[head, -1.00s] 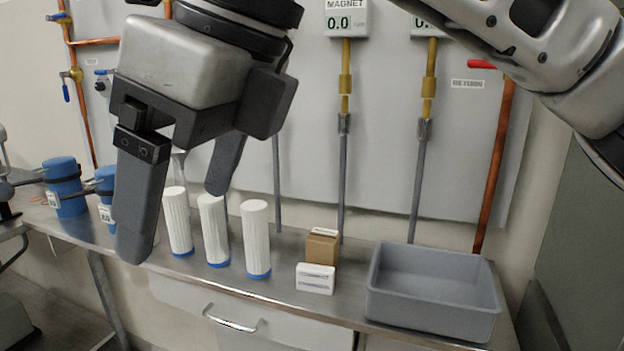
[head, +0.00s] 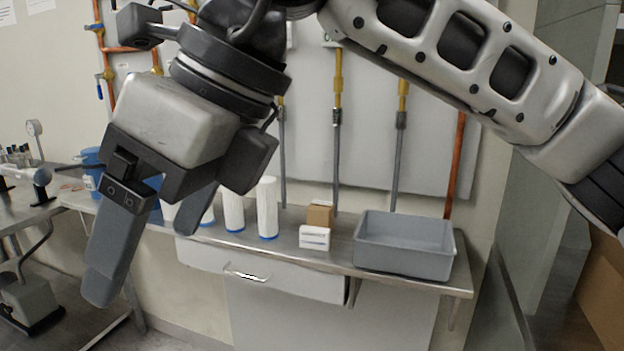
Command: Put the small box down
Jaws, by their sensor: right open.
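A small brown cardboard box (head: 320,213) stands on the steel counter (head: 338,262). A small white box (head: 314,238) with printed lines stands right in front of it and hides its lower part. I cannot tell which of the two the task calls the small box. My right gripper (head: 145,262) hangs large in the foreground at the left, its two fingers wide apart with nothing between them. It is well left of both boxes in the picture and apart from them. My left gripper is out of the picture.
A grey open bin (head: 405,246) stands on the counter right of the boxes, with nothing visible inside. Several white cylinders with blue bases, such as this one (head: 267,208), stand left of them, partly behind my gripper. A drawer (head: 262,272) is under the counter.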

